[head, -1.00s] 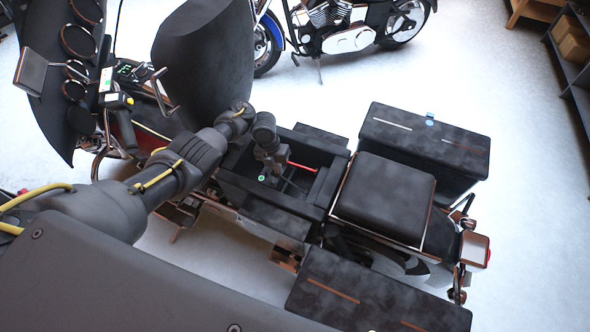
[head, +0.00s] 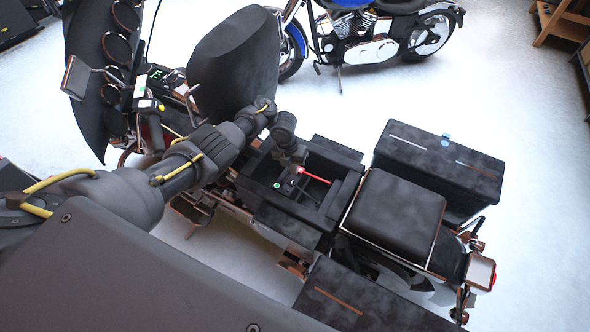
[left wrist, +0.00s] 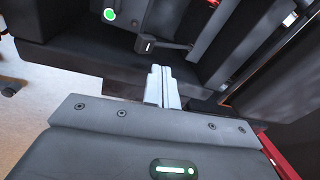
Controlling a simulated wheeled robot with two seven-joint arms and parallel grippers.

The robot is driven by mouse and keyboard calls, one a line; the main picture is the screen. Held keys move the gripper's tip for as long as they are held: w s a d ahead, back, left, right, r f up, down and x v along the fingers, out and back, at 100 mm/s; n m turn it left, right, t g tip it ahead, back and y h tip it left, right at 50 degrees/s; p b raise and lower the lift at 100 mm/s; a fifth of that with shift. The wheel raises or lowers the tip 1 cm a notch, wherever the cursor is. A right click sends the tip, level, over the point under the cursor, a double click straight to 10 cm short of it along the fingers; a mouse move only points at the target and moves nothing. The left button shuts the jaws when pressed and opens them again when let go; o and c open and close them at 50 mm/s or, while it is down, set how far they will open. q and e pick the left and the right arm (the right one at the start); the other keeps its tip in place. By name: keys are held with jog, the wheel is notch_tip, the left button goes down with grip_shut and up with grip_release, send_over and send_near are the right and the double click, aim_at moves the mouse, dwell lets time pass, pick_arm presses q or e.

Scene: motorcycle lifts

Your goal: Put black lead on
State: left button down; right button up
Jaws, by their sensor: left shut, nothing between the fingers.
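The open battery compartment (head: 262,211) lies in the middle of the near motorcycle, between the raised seat and the rear seat. Inside it a red lead (head: 316,176) and a small green dot (head: 277,185) show. My left gripper (head: 292,168) reaches down into the compartment, close to the red lead's near end. In the left wrist view its pale fingers (left wrist: 162,84) are together and empty. Just beyond their tips is a small black piece with a white mark (left wrist: 146,45), probably the black lead's end. The green dot is also there (left wrist: 109,14). My right gripper is out of view.
The raised black seat (head: 232,62) stands to the left of the compartment. The rear seat (head: 393,218) and side cases (head: 438,165) stand to the right. A blue motorcycle (head: 365,40) is at the back. The floor (head: 530,150) on the right is clear.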

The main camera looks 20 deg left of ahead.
pick_arm(q)
jog(key=s+d+f+b, duration=0.2)
jog(key=d+f, duration=0.1)
jog(key=d, duration=0.1)
jog(key=w+d+r+n+t+b, duration=0.1)
jog(key=w+d+n+t+b, duration=0.3)
jog(key=w, duration=0.4)
jog(key=s+a+r+n+g+y, duration=0.1)
jog(key=s+a+r+n, duration=0.3)
jog(key=a+r+n, duration=0.55)
jog(key=n+g+h, duration=0.1)
jog(key=n+g, duration=0.1)
jog(key=n, duration=0.1)
send_over(294, 183)
jog(key=f, duration=1.2)
jog(key=shift+s+f, duration=0.3)
jog(key=shift+w+a+f, duration=0.1)
jog(key=shift+a+f, duration=0.25)
jog(key=shift+f, duration=0.15)
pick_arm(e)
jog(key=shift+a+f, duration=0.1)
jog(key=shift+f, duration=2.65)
